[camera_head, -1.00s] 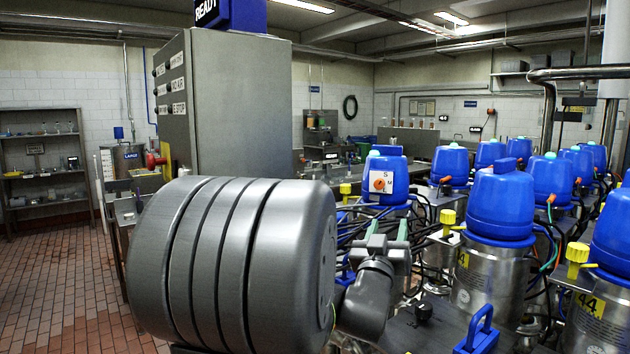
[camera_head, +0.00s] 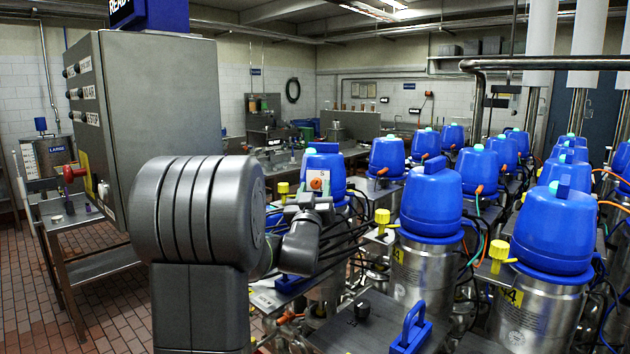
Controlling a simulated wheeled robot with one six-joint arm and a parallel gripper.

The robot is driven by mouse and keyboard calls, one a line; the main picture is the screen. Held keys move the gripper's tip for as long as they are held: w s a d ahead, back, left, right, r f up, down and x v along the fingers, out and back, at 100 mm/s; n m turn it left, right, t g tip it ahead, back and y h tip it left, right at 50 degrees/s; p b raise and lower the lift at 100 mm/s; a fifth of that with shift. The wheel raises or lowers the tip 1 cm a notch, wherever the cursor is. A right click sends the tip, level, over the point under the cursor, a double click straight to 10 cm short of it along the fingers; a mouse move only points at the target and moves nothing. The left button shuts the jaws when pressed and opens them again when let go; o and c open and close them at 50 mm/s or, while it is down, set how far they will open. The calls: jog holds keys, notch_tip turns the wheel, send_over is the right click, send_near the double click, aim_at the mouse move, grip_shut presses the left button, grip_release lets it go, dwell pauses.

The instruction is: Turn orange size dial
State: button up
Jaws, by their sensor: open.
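The orange size dial (camera_head: 316,184) is on a pale label plate (camera_head: 318,175) on the front of a blue valve head (camera_head: 324,162), left of the middle of the view. A letter S shows above the dial; the lower part of the plate is hidden by my gripper. My gripper (camera_head: 312,197) is just below and in front of the dial in the picture, with its jaws open. It holds nothing that I can see. I cannot tell whether the fingers touch the dial.
Several blue-capped valves (camera_head: 432,205) stand in rows to the right, with cables and yellow knobs (camera_head: 382,216) between them. A grey control cabinet (camera_head: 160,100) stands at left. A blue handle (camera_head: 410,328) is at the front. Tiled floor (camera_head: 60,285) is open at lower left.

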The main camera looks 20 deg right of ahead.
jog(key=shift+w+d+r, duration=0.25)
jog(key=shift+w+d, duration=0.1)
jog(key=shift+w, duration=0.15)
jog(key=c, duration=1)
